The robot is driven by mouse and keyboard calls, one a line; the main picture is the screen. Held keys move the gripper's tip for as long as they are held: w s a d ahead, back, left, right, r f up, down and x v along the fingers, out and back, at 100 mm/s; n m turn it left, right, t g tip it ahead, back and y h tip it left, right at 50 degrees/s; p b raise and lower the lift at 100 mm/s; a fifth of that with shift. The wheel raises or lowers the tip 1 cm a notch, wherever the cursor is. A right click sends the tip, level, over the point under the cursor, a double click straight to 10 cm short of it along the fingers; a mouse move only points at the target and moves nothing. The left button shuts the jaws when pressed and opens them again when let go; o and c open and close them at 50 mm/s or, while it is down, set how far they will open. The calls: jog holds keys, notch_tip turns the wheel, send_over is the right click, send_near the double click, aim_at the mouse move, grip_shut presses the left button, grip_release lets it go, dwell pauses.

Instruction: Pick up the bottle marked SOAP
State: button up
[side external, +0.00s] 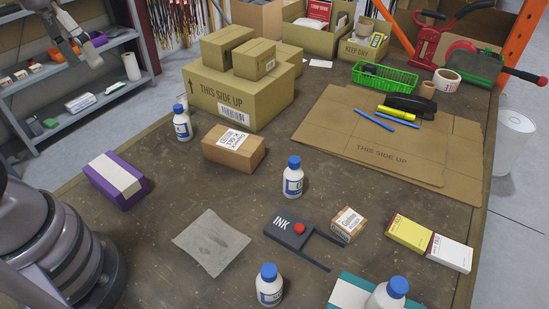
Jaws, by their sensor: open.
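Several white bottles with blue caps and blue-and-white labels stand upright on the brown table (150,215). One bottle (182,126) is at the back left, and another bottle (292,182) is near the middle. A third bottle (269,290) is at the front, and one more bottle (384,300) is at the front right, cut by the frame edge. The label words are too small to read, so I cannot tell which says SOAP. My gripper (76,58) is at the top left, raised, open and empty, away from all the bottles.
A purple box (112,190), brown parcel (245,150), grey sheet (210,243), INK pad (287,232), small carton (348,222) and yellow box (410,231) lie among the bottles. Large cartons (225,97) and flat cardboard (340,135) fill the back.

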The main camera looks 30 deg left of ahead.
jog(key=w+d+f+n+g+h, duration=0.2)
jog(key=w+d+f+g+h, duration=0.1)
jog(key=w+d+f+g, duration=0.25)
jog(key=n+g+h, duration=0.7)
jog(key=g+h, duration=0.1)
jog(key=h, duration=0.1)
send_near(267, 264)
jog(key=x, duration=1.1)
jog(key=shift+f, duration=0.35)
grip_shut()
